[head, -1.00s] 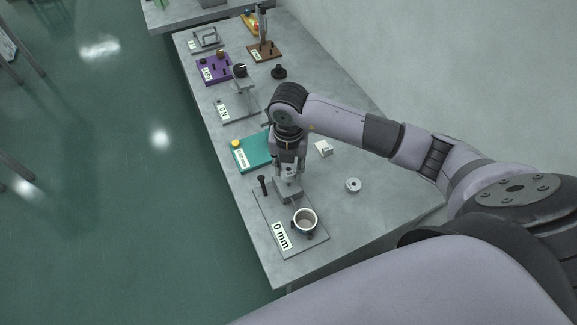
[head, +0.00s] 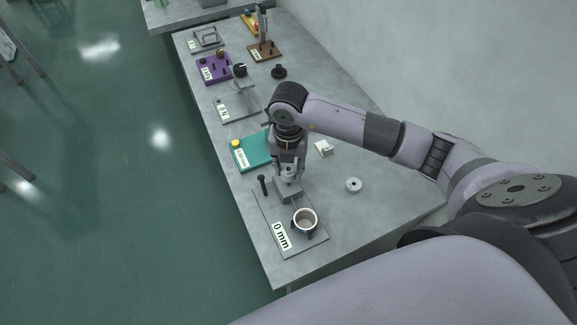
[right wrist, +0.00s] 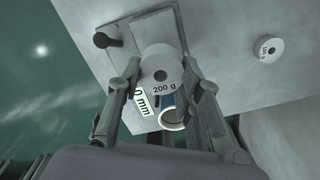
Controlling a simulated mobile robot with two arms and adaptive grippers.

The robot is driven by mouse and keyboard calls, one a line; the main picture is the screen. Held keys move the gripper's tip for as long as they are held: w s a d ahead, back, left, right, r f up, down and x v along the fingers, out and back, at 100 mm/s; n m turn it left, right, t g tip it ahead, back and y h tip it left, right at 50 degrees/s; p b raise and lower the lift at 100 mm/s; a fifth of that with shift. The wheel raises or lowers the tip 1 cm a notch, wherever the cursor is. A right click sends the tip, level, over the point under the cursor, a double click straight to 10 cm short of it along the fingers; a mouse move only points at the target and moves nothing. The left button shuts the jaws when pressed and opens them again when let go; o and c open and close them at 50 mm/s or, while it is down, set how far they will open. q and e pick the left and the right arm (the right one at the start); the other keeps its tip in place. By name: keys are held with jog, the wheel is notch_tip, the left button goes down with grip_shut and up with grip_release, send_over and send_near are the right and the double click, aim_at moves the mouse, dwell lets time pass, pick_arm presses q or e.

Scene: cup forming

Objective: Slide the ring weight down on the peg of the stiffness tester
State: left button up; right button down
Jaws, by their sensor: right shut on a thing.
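The stiffness tester is a grey plate (head: 306,243) with a "0 mm" label, a grey block (head: 288,190), a black-topped post (head: 263,185) and a white cup (head: 305,221) in a dark holder. Its plate (right wrist: 150,32) and the cup's rim (right wrist: 172,118) also show in the right wrist view. My right gripper (head: 287,174) is above the grey block. In the right wrist view it is shut on the ring weight (right wrist: 163,68), a pale disc marked "200 g". The peg is hidden, and I cannot tell whether it passes through the weight's hole. My left gripper is not in view.
Another ring weight (head: 353,185) lies on the table to the right. Other devices stand farther back. The table's right front is clear.

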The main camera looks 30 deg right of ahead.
jog(key=shift+f+b, duration=2.05)
jog(key=shift+f, duration=0.45)
dwell(1.0)
dwell(0.5)
jog(key=c, duration=1.1)
grip_release()
jog(key=shift+o, duration=0.8)
jog(key=o, duration=0.4)
jog(key=shift+c, duration=0.2)
jog(key=shift+r, duration=0.1)
jog(key=shift+r+p, duration=2.9)
jog(key=shift+r, duration=1.1)
